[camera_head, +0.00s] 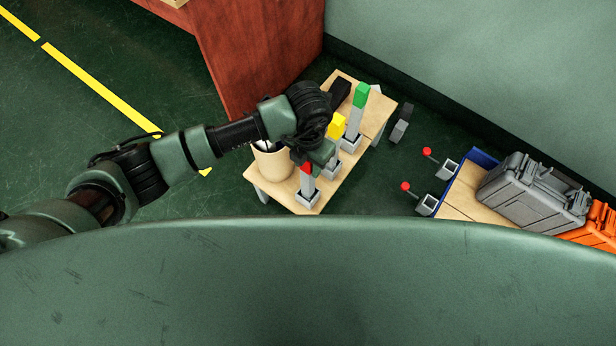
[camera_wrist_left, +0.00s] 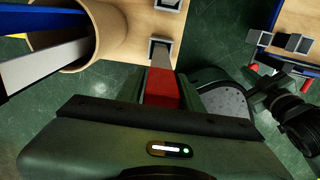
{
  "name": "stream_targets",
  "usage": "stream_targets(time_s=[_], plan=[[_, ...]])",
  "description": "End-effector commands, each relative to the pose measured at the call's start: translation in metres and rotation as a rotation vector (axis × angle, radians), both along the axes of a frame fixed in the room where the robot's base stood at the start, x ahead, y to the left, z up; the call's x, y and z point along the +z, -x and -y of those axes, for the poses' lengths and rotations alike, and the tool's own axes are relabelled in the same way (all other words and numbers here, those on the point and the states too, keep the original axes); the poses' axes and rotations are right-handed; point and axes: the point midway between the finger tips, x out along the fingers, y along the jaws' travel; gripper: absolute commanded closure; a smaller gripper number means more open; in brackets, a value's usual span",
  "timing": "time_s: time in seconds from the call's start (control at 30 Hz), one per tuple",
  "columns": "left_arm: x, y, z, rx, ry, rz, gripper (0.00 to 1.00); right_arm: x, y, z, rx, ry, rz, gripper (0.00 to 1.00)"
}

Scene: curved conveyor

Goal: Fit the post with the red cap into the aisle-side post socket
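The grey shaft runs down to the socket (camera_wrist_left: 164,47). Two grey post sockets (camera_head: 447,170) (camera_head: 427,204) with red knobs sit on the edge of a second surface at right; I cannot tell which is aisle-side. My right gripper (camera_wrist_left: 262,86) seems to show at the right of the wrist view, its fingers unclear.
A yellow-capped post (camera_head: 352,133) and a green-capped post (camera_head: 358,112) stand on the small table (camera_head: 333,170). A tan bin (camera_head: 272,164) holding long pieces stands beside the red-capped post. A grey case (camera_head: 530,193) and an orange case (camera_head: 597,230) occupy the right surface.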

Motion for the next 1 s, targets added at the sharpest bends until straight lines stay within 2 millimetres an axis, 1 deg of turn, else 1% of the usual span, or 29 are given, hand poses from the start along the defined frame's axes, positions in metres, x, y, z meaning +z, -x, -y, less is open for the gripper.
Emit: stream_targets(time_s=[0.03, 0.07, 0.1, 1.0], plan=[[0.0002, -0.0001, 0.0001, 0.0, 0.0, 0.0, 0.81, -0.0001, 0.0, 0.0002, 0.0, 0.0, 0.0, 1.0], [0.0003, -0.0001, 0.0001, 0.0, 0.0, 0.0, 0.89, -0.0001, 0.0, 0.0002, 0.0, 0.0, 0.0, 1.0], [0.0003, -0.0001, 0.0001, 0.0, 0.0, 0.0, 1.0, -0.0001, 0.0, 0.0002, 0.0, 0.0, 0.0, 1.0], [0.0008, -0.0004, 0.0001, 0.0, 0.001, 0.001, 1.0, -0.0003, 0.0004, 0.0003, 0.0, 0.0, 0.0, 1.0]])
